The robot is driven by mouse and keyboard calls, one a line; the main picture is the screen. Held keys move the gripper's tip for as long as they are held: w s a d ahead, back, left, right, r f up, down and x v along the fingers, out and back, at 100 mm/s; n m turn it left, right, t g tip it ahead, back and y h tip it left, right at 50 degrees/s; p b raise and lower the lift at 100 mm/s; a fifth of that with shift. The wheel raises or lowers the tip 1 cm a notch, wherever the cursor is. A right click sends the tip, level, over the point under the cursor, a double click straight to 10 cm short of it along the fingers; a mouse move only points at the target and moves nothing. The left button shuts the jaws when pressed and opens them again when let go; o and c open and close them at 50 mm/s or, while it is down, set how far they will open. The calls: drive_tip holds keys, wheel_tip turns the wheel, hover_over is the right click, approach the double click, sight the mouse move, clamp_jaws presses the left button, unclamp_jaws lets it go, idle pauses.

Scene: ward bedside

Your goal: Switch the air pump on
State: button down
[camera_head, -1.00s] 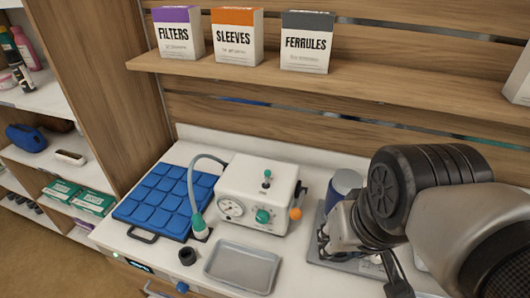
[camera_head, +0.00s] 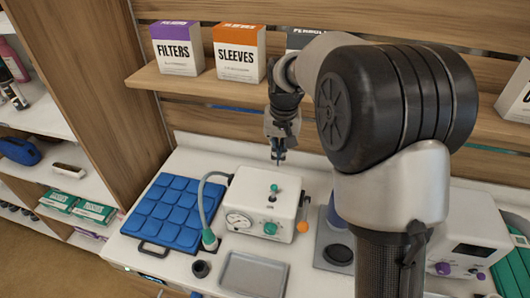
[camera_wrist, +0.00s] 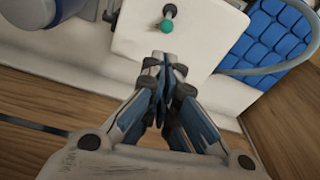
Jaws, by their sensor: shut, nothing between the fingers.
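The air pump (camera_head: 249,203) is a white box on the counter, with a round gauge (camera_head: 238,221) and a green knob (camera_head: 270,228) on its front. An orange-tipped part (camera_head: 303,226) is at its right side. A small toggle with a green tip (camera_head: 274,188) stands on its top. The toggle also shows in the wrist view (camera_wrist: 168,25), just beyond the fingertips. My gripper (camera_head: 279,158) is shut and empty, pointing down above the back of the pump's top. In the wrist view my fingertips (camera_wrist: 163,58) are together near the pump top's edge, apart from the toggle.
A blue padded mat (camera_head: 168,212) lies left of the pump, with a hose (camera_head: 203,190) between them. A grey tray (camera_head: 254,275) and a small black cup (camera_head: 201,268) are in front. A shelf with boxes (camera_head: 240,55) is behind my gripper. Another white device (camera_head: 468,235) stands right.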

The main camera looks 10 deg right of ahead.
sight(273, 192)
drive_tip(key=shift+w+a+f, duration=0.15)
drive_tip(key=shift+w+f, duration=0.15)
drive_tip(key=shift+w, duration=0.1)
drive_tip(key=f, duration=0.3)
drive_tip(key=f+b, duration=0.1)
drive_tip(key=f, duration=0.2)
drive_tip(key=w+f, duration=0.1)
drive_tip(key=f, duration=0.3)
drive_tip(key=shift+w, duration=0.1)
drive_tip(key=shift+a+r+b, duration=0.1)
drive_tip(key=shift+a+b, duration=0.05)
drive_tip(key=shift+b, duration=0.6)
drive_tip(key=shift+s+r+t+b, duration=0.1)
drive_tip(key=shift+s+t+b, duration=0.1)
drive_tip(key=shift+t+b, duration=0.15)
